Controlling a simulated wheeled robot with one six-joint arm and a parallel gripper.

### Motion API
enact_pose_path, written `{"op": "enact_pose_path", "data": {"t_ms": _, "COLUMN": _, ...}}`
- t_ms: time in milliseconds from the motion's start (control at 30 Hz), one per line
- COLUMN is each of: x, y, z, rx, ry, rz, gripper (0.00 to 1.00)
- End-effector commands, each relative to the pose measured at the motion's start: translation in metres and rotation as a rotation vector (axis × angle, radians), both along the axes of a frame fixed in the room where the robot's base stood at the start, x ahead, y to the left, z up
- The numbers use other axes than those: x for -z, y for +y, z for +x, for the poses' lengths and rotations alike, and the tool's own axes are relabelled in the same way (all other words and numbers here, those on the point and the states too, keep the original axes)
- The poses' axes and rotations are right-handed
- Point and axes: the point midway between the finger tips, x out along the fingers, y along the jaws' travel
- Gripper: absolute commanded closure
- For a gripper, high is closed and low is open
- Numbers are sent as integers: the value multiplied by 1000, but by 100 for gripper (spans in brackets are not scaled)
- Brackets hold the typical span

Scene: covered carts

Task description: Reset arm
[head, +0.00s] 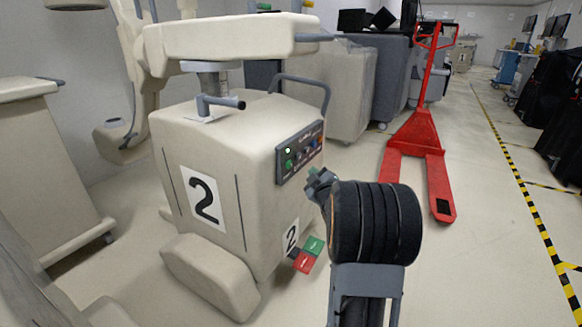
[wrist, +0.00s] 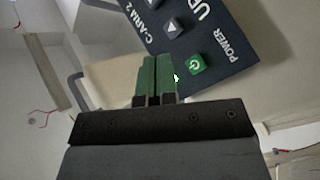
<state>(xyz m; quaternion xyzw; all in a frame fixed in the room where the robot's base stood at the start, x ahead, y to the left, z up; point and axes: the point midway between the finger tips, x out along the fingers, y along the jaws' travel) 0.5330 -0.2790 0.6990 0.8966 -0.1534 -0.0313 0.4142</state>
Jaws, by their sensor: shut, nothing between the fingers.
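My gripper (head: 320,181) is at the end of my dark arm in the head view, just below and to the right of the cart's control panel (head: 308,139). In the wrist view my gripper (wrist: 155,62) shows two green fingers pressed together, with nothing between them. The panel (wrist: 213,47) fills the upper part of that view, with a green POWER button (wrist: 196,64) right of the fingertips and grey arrow buttons above. I cannot tell whether the fingers touch anything. The panel belongs to a beige cart (head: 232,150) marked 2.
Green (head: 315,246) and red (head: 304,262) pedals sit low on the cart. A red pallet jack (head: 415,140) stands behind to the right. Covered grey carts (head: 330,88) are at the back. Open floor lies right, up to a yellow-black line (head: 530,205).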

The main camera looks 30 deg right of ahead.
Motion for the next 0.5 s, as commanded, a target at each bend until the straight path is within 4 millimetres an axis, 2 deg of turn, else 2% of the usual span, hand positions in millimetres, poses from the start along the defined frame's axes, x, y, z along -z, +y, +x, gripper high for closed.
{"op": "enact_pose_path", "data": {"t_ms": 200, "x": 0, "y": -4, "z": -7, "rx": -1, "ry": -1, "rz": 0, "gripper": 100}}
{"op": "enact_pose_path", "data": {"t_ms": 500, "x": 0, "y": -3, "z": -7, "rx": -1, "ry": -1, "rz": 0, "gripper": 100}}
